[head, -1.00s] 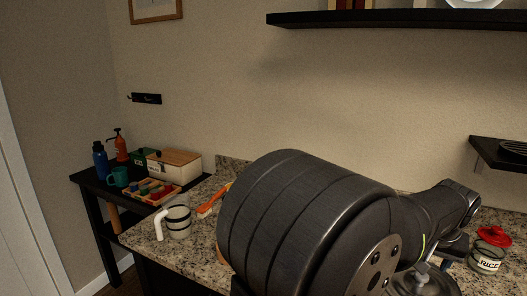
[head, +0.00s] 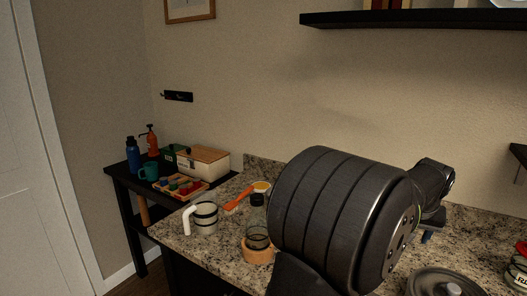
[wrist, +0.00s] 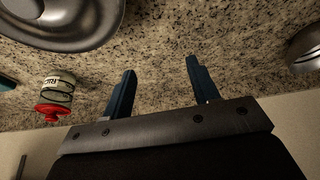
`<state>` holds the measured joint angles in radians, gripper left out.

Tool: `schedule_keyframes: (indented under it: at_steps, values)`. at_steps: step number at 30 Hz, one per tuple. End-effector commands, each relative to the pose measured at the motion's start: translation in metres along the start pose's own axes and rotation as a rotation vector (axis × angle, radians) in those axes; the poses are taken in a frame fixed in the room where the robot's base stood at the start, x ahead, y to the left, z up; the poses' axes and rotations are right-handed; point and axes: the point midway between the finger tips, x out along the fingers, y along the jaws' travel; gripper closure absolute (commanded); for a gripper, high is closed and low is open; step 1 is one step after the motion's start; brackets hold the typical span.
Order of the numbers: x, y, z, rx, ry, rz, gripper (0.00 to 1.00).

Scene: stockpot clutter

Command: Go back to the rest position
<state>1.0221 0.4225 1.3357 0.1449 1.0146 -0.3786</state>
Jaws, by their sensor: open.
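My gripper (wrist: 160,82) is open in the wrist view, with its two dark blue fingers apart and nothing between them. It hangs over the speckled granite counter (wrist: 155,45). In the head view my large dark arm covers the middle of the counter, and my gripper is mostly hidden behind it. A grey metal pot with a lid (head: 447,284) stands at the bottom right of the head view, cut off by the edge. A round grey metal vessel (wrist: 65,28) fills the top left of the wrist view.
A red-lidded rice jar (wrist: 57,96) is left of my fingers in the wrist view. A black shelf (head: 420,19) hangs above.

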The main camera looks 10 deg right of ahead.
Motion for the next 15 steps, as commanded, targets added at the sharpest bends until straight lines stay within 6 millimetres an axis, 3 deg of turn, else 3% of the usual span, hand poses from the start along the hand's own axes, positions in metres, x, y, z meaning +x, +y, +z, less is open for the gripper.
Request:
schedule_keyframes:
  at_steps: [15]
  values:
    - [0.045,-0.084,-0.027,-0.126,0.0,-0.052,0.45]
